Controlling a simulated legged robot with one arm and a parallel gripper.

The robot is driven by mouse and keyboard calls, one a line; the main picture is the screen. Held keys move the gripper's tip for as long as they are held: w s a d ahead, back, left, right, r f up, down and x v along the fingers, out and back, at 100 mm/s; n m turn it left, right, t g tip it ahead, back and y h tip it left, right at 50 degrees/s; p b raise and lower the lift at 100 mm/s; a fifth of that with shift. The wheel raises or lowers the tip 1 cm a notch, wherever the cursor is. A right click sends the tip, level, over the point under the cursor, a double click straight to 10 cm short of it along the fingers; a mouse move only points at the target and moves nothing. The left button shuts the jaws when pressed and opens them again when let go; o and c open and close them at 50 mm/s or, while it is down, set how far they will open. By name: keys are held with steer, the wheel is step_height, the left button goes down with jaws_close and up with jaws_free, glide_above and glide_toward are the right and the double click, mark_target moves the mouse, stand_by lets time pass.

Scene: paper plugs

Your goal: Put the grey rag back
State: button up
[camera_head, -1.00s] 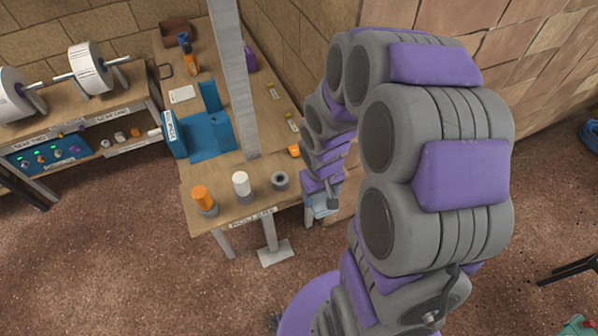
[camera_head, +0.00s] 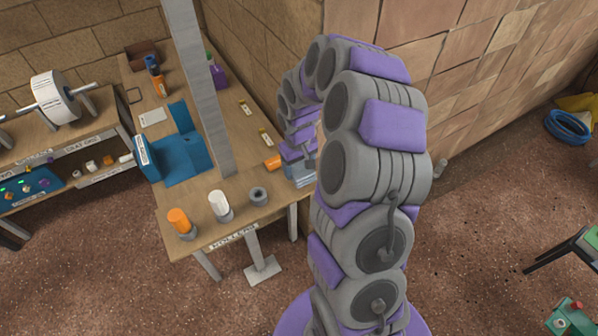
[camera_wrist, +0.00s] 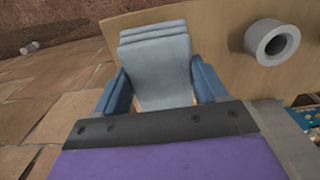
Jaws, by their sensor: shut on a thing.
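The grey rag (camera_wrist: 158,62) shows in the wrist view as a folded, layered light-grey cloth in front of my gripper. In the head view the pale rag (camera_head: 298,176) is under my gripper (camera_head: 307,163) at the right edge of the wooden table (camera_head: 245,171). I cannot tell whether the rag touches the tabletop.
A grey ring (camera_head: 258,196), a white roller (camera_head: 219,206) and an orange roller (camera_head: 179,221) stand along the table's front. An orange item (camera_head: 272,163) lies close left of my gripper. A blue stand (camera_head: 183,160) and a grey post (camera_head: 203,100) rise further left. A brick wall is right.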

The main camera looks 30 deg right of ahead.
mark_target(299, 166)
steer(key=shift+w+d, duration=0.15)
steer(key=shift+w, duration=0.05)
steer(key=shift+f+b, duration=0.35)
steer(key=shift+f, duration=1.45)
steer(key=o, duration=1)
steer(key=shift+r, duration=0.15)
